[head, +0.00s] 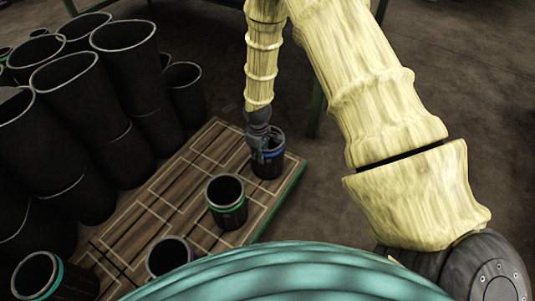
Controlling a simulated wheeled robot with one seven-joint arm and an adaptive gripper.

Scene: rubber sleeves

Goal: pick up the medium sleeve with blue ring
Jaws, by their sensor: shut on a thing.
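A black sleeve with a bluish band near its rim (268,167) stands upright at the far right end of the wooden pallet (140,215). My gripper (262,149) points down at the sleeve's left rim and is shut on its wall. The fingertips are small here and partly hidden. The sleeve appears to be still on or very near the boards; I cannot tell if there is a gap beneath it.
A green-ringed sleeve (228,213) stands nearer on the pallet. A purple-ringed sleeve (168,257) and a teal-ringed sleeve (50,278) stand at the near end. Tall black sleeves (135,75) crowd the left. Bare floor (460,90) lies to the right.

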